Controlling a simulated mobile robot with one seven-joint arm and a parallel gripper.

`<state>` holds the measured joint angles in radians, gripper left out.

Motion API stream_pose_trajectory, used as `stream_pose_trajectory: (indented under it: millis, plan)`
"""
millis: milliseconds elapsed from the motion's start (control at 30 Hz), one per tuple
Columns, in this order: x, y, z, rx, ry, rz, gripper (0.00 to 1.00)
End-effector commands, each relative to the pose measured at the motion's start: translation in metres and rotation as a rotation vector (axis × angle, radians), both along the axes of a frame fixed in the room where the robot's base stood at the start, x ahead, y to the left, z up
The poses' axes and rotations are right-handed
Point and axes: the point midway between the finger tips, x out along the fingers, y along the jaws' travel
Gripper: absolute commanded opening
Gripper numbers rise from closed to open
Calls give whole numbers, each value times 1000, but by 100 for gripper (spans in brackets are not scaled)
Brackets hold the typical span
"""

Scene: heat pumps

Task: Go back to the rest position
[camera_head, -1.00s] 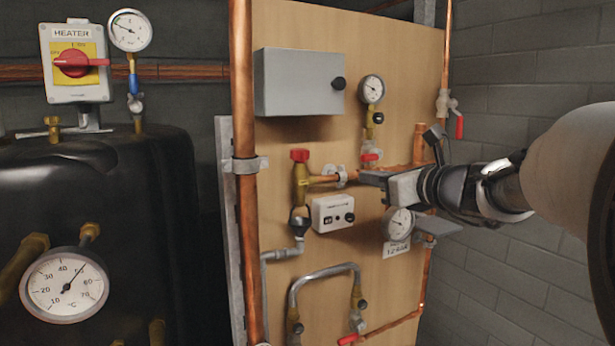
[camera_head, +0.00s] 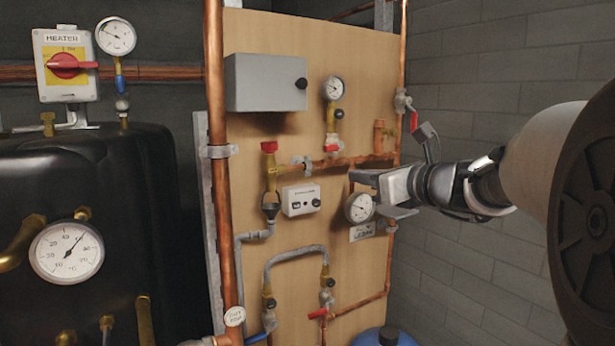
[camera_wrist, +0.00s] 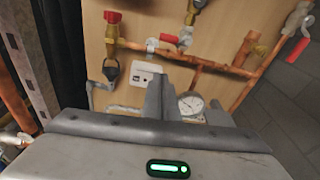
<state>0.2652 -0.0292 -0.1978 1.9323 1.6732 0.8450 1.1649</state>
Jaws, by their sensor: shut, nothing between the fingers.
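My gripper (camera_head: 352,177) is in front of the right part of the wooden board (camera_head: 270,130) in the head view, with my arm reaching in from the right. It is shut and holds nothing. In the wrist view the gripper (camera_wrist: 182,92) points at the board, with the white control box (camera_wrist: 146,76) to its left and a round gauge (camera_wrist: 190,103) partly hidden behind it. In the head view that gauge (camera_head: 359,207) shows just below the fingers.
A black tank (camera_head: 90,190) with a dial (camera_head: 67,252) stands at left. Copper pipes (camera_head: 215,120), a grey box (camera_head: 266,82) and red-handled valves (camera_head: 318,314) stick out from the board. A grey block wall (camera_head: 480,80) is at right. A blue vessel (camera_head: 385,337) stands low in front.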

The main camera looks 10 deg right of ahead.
Motion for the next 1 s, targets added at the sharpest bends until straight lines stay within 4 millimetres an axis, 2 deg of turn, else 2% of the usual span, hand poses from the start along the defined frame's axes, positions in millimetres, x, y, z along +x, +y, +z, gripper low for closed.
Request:
stream_pose_trajectory:
  millis: [267, 367, 433, 467, 567, 600, 667, 733, 800, 900, 1000]
  plan:
    - [-1, 1, 0, -5, 0, 3, 0]
    - [-9, 13, -7, -82, 3, 41, 0]
    - [-25, 33, -19, -219, 6, 112, 0]
    - [-35, 44, -27, -300, 5, 155, 0]
    - [-82, 81, -63, -654, -12, 356, 0]
    - [-104, 92, -80, -814, -27, 454, 0]
    - [-137, 103, -106, -1052, -58, 609, 0]
    - [-184, 117, -125, -1333, -131, 804, 0]
    - [-224, 118, -146, -1596, -203, 997, 0]
    - [-267, 106, -169, -1913, -295, 1241, 0]
    - [-292, 90, -182, -2139, -358, 1426, 0]
